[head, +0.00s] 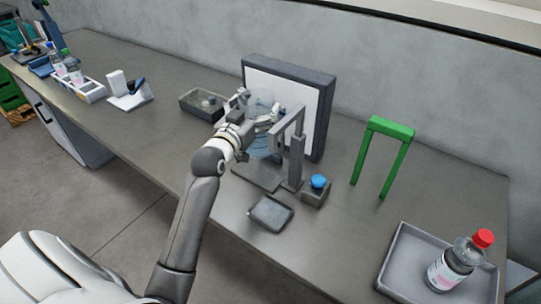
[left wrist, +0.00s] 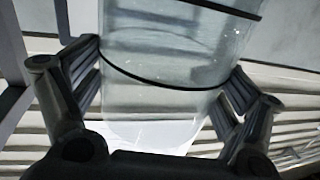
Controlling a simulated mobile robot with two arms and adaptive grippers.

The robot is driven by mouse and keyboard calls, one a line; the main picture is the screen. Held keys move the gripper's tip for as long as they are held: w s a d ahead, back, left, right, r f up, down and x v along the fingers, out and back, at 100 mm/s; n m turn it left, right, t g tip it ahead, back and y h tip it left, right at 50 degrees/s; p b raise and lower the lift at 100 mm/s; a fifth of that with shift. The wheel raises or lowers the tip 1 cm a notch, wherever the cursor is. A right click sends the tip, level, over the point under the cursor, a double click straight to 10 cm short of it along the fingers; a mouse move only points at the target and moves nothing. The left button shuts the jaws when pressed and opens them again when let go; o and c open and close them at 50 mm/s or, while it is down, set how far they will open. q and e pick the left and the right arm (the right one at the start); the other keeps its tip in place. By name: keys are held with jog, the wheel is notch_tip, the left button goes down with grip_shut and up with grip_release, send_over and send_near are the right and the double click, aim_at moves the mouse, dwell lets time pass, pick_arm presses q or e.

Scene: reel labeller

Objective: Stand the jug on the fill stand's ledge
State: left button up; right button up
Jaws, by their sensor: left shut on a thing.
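The clear jug (head: 263,100) is upright in the head view, in front of a white panel, partly hidden by my gripper and the stand. In the left wrist view the jug (left wrist: 165,75) shows as a clear cylinder with dark bands. My left gripper (head: 256,122) is shut on it, with a finger on each side. The grey fill stand (head: 296,160) has a post and an overhanging arm just right of the jug. Its flat base (head: 258,178) lies below the jug. Whether the jug touches the stand cannot be told. My right gripper is in neither view.
A blue button (head: 318,181) on a dark box stands beside the post. A small grey tray (head: 270,214) lies in front. A dark-framed white panel (head: 285,80) stands behind. A green arch (head: 389,128) and a red-capped bottle (head: 455,264) in a tray (head: 400,270) are to the right.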

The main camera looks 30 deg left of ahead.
pick_arm(q)
jog(key=shift+w+f, duration=0.3)
jog(key=shift+f, duration=0.55)
jog(key=f, duration=0.1)
jog(key=s+f, duration=0.1)
jog(key=f, duration=0.1)
jog(key=shift+f, duration=0.5)
notch_tip(320, 180, down, 4)
jog(key=shift+w+r, duration=0.15)
jog(key=o, duration=1.6)
jog(key=shift+f, duration=0.2)
jog(key=shift+c, duration=0.2)
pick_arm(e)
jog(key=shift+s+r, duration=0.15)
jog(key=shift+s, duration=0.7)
pick_arm(q)
jog(key=shift+r, duration=0.1)
